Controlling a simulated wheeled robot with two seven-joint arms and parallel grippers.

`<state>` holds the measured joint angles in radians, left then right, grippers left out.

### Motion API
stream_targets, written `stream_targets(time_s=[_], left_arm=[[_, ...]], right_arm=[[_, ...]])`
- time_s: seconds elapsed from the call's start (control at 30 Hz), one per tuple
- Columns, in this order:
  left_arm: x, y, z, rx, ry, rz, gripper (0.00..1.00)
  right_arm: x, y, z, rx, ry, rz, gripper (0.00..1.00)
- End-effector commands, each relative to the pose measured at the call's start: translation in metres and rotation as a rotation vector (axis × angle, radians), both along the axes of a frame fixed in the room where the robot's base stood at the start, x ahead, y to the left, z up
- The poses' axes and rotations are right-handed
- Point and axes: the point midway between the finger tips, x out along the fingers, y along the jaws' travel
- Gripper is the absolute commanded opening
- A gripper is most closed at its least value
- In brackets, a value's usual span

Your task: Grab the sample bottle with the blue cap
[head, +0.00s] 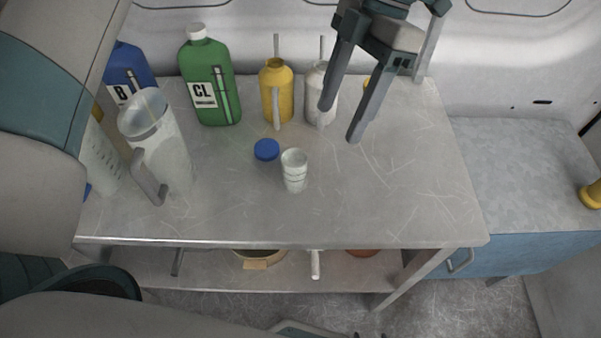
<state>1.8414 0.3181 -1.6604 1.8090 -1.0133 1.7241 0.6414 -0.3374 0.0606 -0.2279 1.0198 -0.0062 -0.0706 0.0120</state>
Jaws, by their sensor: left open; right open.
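A small clear sample bottle (294,172) stands upright and open on the grey bench (370,210), near its middle. A round blue cap (266,149) lies on the bench just to the left of the bottle, apart from it. My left gripper (339,124) hangs over the back of the bench from the top of the head view. Its two fingers are spread and point down, with nothing between them. It is up and to the right of the bottle, not touching it. My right gripper does not show.
A green CL jug (208,80), yellow bottle (276,92) and white bottle (318,95) line the back. A blue B jug (130,70) and clear pitcher (160,145) stand left. The bench's right and front are clear. A blue cabinet (530,255) stands right.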

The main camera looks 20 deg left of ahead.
Motion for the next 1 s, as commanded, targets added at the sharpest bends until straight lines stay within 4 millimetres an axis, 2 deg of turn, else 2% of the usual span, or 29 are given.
stream_targets(time_s=[0.03, 0.1, 0.2, 0.63, 0.87, 1.0], left_arm=[[0.007, 0.01, -0.004, 0.039, -0.026, 0.007, 0.58], [0.013, 0.02, -0.001, 0.082, -0.05, 0.015, 0.58], [0.016, 0.027, 0.003, 0.108, -0.064, 0.019, 0.58], [0.015, 0.028, 0.0, 0.109, -0.062, 0.019, 0.58], [0.007, 0.036, -0.023, 0.11, -0.059, 0.018, 0.58], [0.001, 0.042, -0.045, 0.109, -0.058, 0.018, 0.58]], right_arm=[[0.004, 0.002, -0.007, 0.005, -0.013, 0.001, 0.62], [0.009, 0.005, -0.006, 0.009, -0.026, 0.0, 0.62], [0.012, 0.006, -0.005, 0.012, -0.035, 0.001, 0.62], [0.009, 0.004, -0.004, 0.009, -0.027, 0.0, 0.62], [-0.01, -0.005, -0.011, -0.009, 0.028, -0.001, 0.62], [-0.036, -0.015, -0.021, -0.03, 0.095, -0.001, 0.62]])
